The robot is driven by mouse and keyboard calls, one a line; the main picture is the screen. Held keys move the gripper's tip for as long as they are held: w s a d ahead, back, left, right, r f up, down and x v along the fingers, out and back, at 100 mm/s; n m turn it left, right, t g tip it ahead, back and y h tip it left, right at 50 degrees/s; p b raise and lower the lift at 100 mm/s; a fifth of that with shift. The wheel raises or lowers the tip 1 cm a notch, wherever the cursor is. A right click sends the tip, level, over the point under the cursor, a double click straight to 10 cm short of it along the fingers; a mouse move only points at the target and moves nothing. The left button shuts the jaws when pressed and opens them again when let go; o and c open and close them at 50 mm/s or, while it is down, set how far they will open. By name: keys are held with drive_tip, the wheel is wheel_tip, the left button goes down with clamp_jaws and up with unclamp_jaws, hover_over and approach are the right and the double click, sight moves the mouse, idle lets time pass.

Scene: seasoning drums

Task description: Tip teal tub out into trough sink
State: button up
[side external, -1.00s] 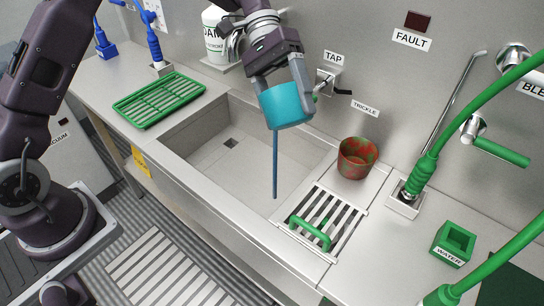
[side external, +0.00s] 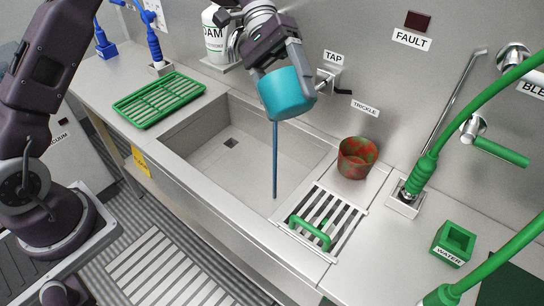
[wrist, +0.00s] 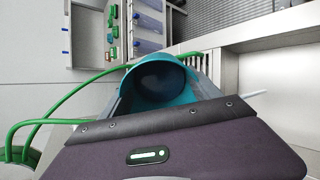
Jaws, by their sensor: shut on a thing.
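A teal tub (side external: 287,94) is held in my gripper (side external: 283,82) above the right part of the trough sink (side external: 205,145). The tub is tilted in the side view. A thin blue stream (side external: 275,160) runs down from its lower edge toward the sink, near the slatted grate. In the wrist view the tub (wrist: 155,78) sits between my fingers with its dark inside showing. How much is left inside cannot be told.
A slatted grate (side external: 345,210) with a green handle (side external: 310,233) covers the sink's right end. A red and green pot (side external: 356,158) stands behind it. A tap (side external: 328,78) is on the wall close to the tub. A green rack (side external: 158,98) lies at left.

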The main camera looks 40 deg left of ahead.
drive_tip(key=shift+a+r+g+h, duration=0.15)
drive_tip(key=shift+r+g+h, duration=0.15)
drive_tip(key=shift+r+h, duration=0.5)
drive_tip(key=shift+w+r, duration=0.1)
drive_tip(key=shift+r, duration=0.1)
drive_tip(key=shift+r, duration=0.5)
drive_tip(key=shift+r, duration=0.2)
drive_tip(key=shift+a+r+g+h, duration=0.15)
drive_tip(key=shift+r+g+h, duration=0.4)
drive_tip(key=shift+r, duration=0.45)
drive_tip(key=shift+g+h, duration=0.35)
drive_tip(key=shift+h, duration=0.5)
drive_tip(key=r, duration=0.1)
drive_tip(key=a+r, duration=0.1)
drive_tip(key=r, duration=0.1)
drive_tip(key=w+r, duration=0.1)
drive_tip(key=r, duration=0.1)
drive_tip(key=shift+a+r, duration=0.2)
drive_tip(key=shift+a, duration=0.05)
drive_tip(key=shift+w+a+r+g+h, duration=0.15)
drive_tip(key=shift+r+g+h, duration=0.2)
drive_tip(key=shift+r, duration=0.2)
